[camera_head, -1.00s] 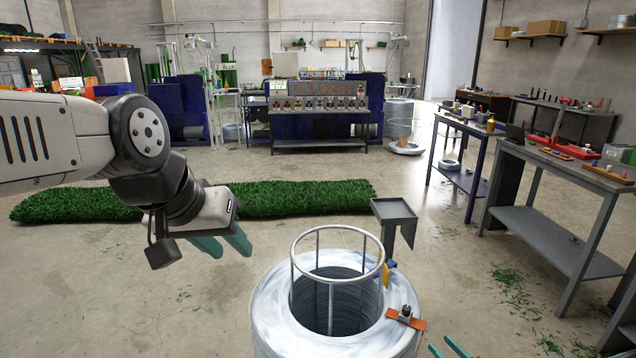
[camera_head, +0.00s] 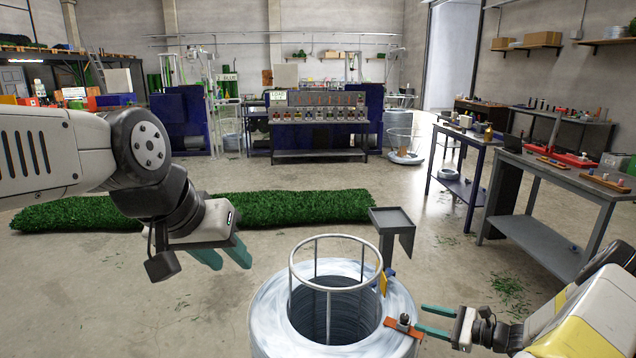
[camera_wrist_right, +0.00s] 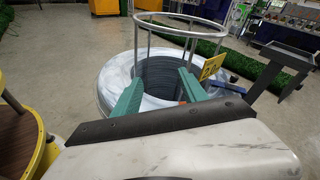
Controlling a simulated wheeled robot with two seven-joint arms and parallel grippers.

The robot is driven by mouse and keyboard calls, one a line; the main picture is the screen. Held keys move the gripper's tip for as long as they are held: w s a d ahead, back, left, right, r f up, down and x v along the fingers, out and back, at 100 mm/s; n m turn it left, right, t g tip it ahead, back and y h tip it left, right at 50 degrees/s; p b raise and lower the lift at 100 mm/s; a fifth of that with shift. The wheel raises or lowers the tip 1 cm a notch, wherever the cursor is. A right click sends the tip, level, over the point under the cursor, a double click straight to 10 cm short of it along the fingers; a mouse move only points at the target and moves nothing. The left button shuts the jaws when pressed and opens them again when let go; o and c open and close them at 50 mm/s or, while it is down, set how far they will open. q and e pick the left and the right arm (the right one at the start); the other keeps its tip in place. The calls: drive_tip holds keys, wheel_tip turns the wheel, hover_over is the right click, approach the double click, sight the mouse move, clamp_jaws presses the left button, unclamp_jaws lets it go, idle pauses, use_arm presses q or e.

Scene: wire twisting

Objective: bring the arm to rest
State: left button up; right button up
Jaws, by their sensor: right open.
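My left gripper (camera_head: 224,254) hangs in the air left of the wire coil, its two teal fingers apart and nothing between them. My right gripper (camera_head: 437,321) is at the lower right, just right of the coil, with its teal fingers apart and empty. The right wrist view shows the same open fingers (camera_wrist_right: 157,95) in front of the coil. The pale wire coil (camera_head: 268,313) stands on the floor with a round metal frame (camera_head: 336,238) rising from its centre. An orange piece (camera_head: 404,327) with a dark knob lies on the coil's right rim, close to the right fingertips.
A small grey stand (camera_head: 392,218) is behind the coil. A grey workbench (camera_head: 560,180) and a blue-legged table (camera_head: 462,185) stand at the right. A green grass roll (camera_head: 290,207) lies behind. A yellow tag (camera_wrist_right: 212,67) is on the coil's frame. Floor at left is clear.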

drive_tip(key=s+a+r+n+g+h, duration=0.2)
drive_tip(key=s+a+r+n+g, duration=0.3)
drive_tip(key=r, duration=0.7)
drive_tip(key=s+a+r+n+g+h, duration=0.1)
drive_tip(key=a+r+n+g+h, duration=0.15)
drive_tip(key=a+r+n, duration=0.75)
drive_tip(key=s+a+r+n+t+h, duration=0.1)
drive_tip(key=s+r+n+t+h, duration=0.1)
drive_tip(key=s+r, duration=0.6)
drive_tip(key=s+a+r+n+t+h, duration=0.1)
drive_tip(key=s+r+n+t+h, duration=0.1)
drive_tip(key=s+r+n, duration=0.3)
drive_tip(key=s+r+h, duration=0.1)
drive_tip(key=s+r, duration=0.3)
drive_tip(key=s, duration=0.1)
drive_tip(key=shift+s+a+r+h, duration=0.2)
drive_tip(key=shift+s+a+h, duration=0.05)
drive_tip(key=shift+a+h, duration=0.1)
